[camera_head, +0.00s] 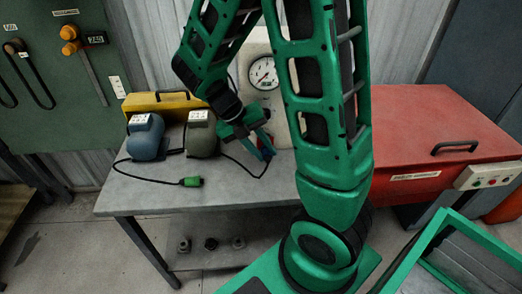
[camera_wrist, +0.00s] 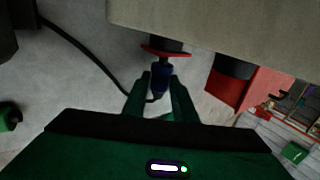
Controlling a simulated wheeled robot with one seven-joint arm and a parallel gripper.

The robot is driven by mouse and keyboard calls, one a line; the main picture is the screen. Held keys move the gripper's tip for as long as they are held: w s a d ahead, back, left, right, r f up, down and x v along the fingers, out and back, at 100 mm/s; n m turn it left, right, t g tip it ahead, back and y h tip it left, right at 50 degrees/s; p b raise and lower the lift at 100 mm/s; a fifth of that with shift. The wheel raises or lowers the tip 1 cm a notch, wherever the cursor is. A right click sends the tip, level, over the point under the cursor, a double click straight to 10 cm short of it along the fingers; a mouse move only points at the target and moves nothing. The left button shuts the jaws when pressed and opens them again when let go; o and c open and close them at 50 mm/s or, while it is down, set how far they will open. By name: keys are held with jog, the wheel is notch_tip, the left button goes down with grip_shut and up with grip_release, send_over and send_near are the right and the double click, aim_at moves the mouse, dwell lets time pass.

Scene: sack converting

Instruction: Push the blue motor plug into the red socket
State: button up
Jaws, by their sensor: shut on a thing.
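My gripper (camera_head: 265,144) is at the lower front of the pale gauge panel. In the wrist view its fingers (camera_wrist: 163,98) are shut on the blue plug (camera_wrist: 162,76). The plug's front end is at the red-flanged socket (camera_wrist: 166,51), in line with it; I cannot tell how far inside it is. In the head view only a bit of the blue plug (camera_head: 268,155) shows between the fingers, and my arm hides much of the panel. A black cable runs from the plug toward the two motors, the blue one (camera_head: 146,140) and the olive-grey one (camera_head: 202,137).
A green plug (camera_head: 191,181) lies on the grey table (camera_head: 230,195), left of my gripper; it also shows in the wrist view (camera_wrist: 8,116). A dark cylinder with a red part (camera_wrist: 228,88) is right of the socket. A red cabinet (camera_head: 420,130) stands right of my arm.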

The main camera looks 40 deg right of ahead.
jog(key=shift+w+d, duration=0.4)
jog(key=shift+w, duration=0.2)
dwell(0.3)
jog(key=o, duration=1.1)
jog(key=shift+r, duration=0.1)
jog(key=v, duration=1)
jog(key=shift+w+a+r, duration=0.2)
jog(key=shift+r, duration=0.05)
